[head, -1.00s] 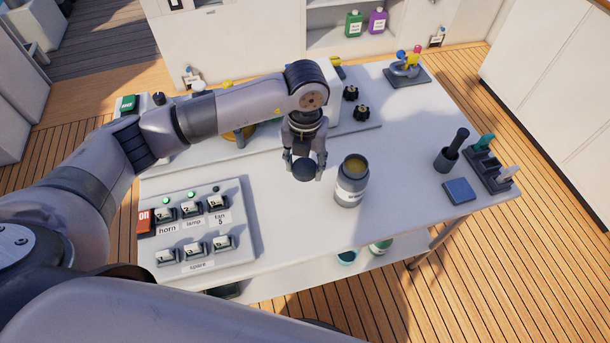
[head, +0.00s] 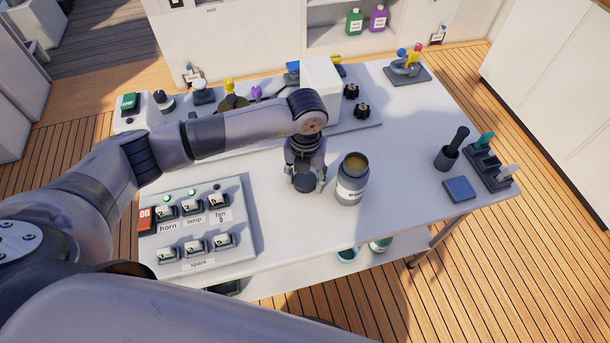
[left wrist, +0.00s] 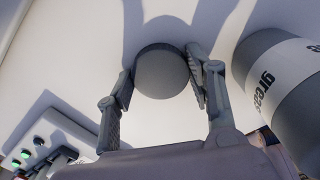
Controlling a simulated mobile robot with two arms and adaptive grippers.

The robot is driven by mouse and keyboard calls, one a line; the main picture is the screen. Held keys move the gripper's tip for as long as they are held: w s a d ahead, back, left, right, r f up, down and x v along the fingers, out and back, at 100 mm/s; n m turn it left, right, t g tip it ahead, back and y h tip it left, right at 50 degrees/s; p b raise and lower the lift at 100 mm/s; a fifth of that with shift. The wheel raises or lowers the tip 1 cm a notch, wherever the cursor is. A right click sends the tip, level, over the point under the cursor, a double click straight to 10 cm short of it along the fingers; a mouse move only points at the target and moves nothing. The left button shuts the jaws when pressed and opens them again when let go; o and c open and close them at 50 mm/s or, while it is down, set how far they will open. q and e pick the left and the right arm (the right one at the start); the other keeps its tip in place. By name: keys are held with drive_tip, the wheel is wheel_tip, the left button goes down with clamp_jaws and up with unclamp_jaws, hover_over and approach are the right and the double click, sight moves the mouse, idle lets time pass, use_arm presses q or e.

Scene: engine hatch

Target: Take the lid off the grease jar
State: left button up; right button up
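The grease jar (head: 352,180) stands upright on the table, with its mouth uncovered and yellowish grease showing inside. Its label shows at the right of the left wrist view (left wrist: 278,85). The dark round lid (head: 305,184) is off the jar, to its left and low over the tabletop. I cannot tell whether it touches the table. My left gripper (head: 306,180) points down with its fingers on both sides of the lid, shut on it; the lid also sits between the fingertips in the left wrist view (left wrist: 162,72). My right gripper is not in view.
A switch panel (head: 240,240) lies at the table's front left. Behind my left arm stand a white box (head: 320,85) and several knobs. A dark cup (head: 446,158), a blue block (head: 459,190) and a rack (head: 488,168) stand at the right.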

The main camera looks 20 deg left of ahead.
sight(305, 180)
use_arm(q)
drive_tip(key=o, duration=0.3)
drive_tip(key=shift+o, duration=0.2)
drive_tip(key=shift+r, duration=0.65)
wheel_tip(305, 180, up, 11)
drive_tip(key=shift+b, duration=0.35)
